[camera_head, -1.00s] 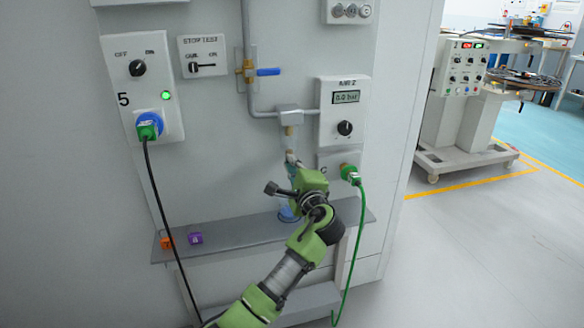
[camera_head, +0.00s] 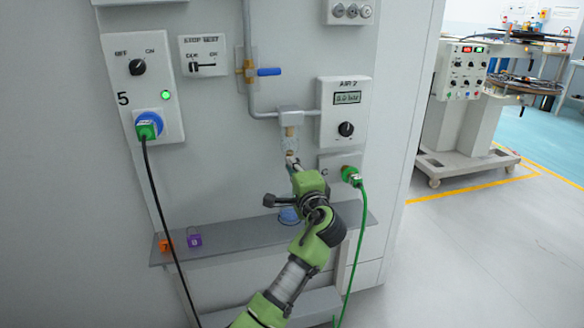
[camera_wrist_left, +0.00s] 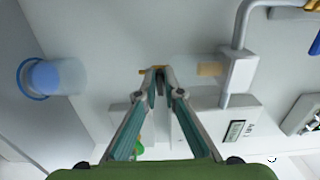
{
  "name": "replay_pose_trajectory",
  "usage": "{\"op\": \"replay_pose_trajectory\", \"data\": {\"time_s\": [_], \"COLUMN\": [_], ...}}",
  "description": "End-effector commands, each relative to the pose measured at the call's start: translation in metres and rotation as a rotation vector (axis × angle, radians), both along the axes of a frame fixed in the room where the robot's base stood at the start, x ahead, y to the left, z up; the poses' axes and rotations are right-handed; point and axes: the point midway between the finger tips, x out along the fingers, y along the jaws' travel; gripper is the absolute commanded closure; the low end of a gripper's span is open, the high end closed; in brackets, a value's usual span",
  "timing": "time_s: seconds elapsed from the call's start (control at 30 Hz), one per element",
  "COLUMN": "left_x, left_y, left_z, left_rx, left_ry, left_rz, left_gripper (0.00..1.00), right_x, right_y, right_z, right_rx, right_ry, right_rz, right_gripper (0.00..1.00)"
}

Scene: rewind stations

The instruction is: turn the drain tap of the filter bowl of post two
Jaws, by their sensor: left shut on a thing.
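The clear filter bowl (camera_head: 291,143) hangs under a grey block (camera_head: 290,117) on the wall pipe, left of the air panel. It also shows, pale and see-through, in the left wrist view (camera_wrist_left: 187,67). The small brass drain tap (camera_wrist_left: 146,71) is at the bowl's lower end. My left gripper (camera_wrist_left: 159,74) has its fingertips closed together on the tap, and they hide part of it. In the head view my left gripper (camera_head: 291,161) reaches up to the bowl's bottom from below. My right gripper does not show.
A grey shelf (camera_head: 235,238) below holds a blue cup (camera_head: 288,216), an orange block (camera_head: 166,246) and a purple block (camera_head: 194,240). A green plug (camera_head: 350,174) with a hanging cable is close on the right. A blue-handled valve (camera_head: 268,71) is above.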

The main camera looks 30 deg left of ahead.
Motion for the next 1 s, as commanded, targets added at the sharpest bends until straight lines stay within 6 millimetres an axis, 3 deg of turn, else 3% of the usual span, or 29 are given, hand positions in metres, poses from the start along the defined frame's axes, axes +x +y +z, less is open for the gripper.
{"op": "replay_pose_trajectory", "data": {"time_s": [0.07, 0.1, 0.13, 0.17, 0.57, 1.0], "left_x": [0.0, 0.0, 0.0, 0.0, -0.003, -0.057], "left_y": [0.0, 0.0, 0.0, 0.0, -0.004, -0.068], "left_z": [-0.002, -0.002, -0.002, -0.002, -0.001, -0.002], "left_rx": [-0.004, -0.004, -0.004, -0.002, 0.0, -0.004], "left_ry": [0.002, 0.002, 0.002, 0.002, 0.001, 0.002], "left_rz": [0.001, 0.001, 0.001, 0.001, -0.001, -0.002], "left_gripper": [1.0, 0.84, 0.76, 0.75, 0.75, 0.75], "right_x": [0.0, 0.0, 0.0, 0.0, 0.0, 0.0], "right_y": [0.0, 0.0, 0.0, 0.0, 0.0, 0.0], "right_z": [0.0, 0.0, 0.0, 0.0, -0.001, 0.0], "right_rx": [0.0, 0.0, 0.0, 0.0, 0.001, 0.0], "right_ry": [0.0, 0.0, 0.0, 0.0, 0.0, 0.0], "right_rz": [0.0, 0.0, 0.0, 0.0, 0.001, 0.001], "right_gripper": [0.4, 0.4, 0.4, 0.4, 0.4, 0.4]}}
